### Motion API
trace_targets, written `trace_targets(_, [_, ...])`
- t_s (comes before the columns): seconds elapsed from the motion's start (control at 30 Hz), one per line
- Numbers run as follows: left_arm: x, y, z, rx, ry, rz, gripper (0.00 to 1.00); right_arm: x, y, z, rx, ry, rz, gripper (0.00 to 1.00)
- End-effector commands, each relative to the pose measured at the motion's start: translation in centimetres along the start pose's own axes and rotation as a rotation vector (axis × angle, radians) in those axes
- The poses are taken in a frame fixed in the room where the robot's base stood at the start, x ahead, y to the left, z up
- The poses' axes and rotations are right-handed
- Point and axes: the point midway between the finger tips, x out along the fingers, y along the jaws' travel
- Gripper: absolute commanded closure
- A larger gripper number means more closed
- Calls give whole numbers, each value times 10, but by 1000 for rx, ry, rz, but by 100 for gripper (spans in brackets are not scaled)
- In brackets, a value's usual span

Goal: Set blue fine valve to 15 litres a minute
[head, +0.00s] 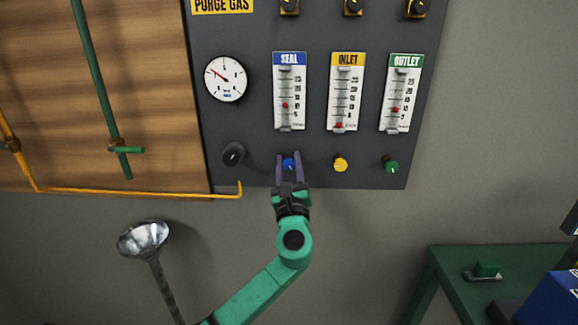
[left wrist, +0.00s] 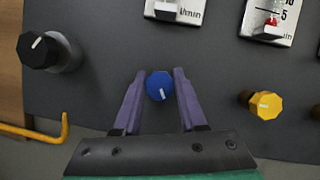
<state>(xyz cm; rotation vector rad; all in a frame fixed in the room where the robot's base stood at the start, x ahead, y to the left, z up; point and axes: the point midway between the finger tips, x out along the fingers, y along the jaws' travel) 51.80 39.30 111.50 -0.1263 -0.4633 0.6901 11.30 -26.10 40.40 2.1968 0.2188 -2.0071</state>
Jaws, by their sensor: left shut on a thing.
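The blue fine valve knob (head: 289,164) sits on the dark panel under the SEAL flowmeter (head: 289,92). My left gripper (head: 290,157) is shut on this knob, with one purple finger on each side. The red float (head: 285,105) in the SEAL tube stands a little below the middle of the scale; the numbers are too small to read surely. My right gripper is not in view.
A yellow knob (head: 340,163) and a green knob (head: 391,166) sit to the right, under the INLET and OUTLET flowmeters. A black knob (head: 233,153) is on the left, below a round gauge (head: 226,79). A green table (head: 490,270) stands at lower right.

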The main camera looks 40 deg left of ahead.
Motion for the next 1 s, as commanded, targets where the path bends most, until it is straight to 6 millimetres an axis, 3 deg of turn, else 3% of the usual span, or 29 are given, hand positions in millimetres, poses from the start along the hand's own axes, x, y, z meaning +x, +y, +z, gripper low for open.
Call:
trace_targets(0.6, [-1,0,-2,-474,3,197,100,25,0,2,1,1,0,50])
trace_targets(1.0, [0,0,-2,-661,3,274,100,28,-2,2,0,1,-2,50])
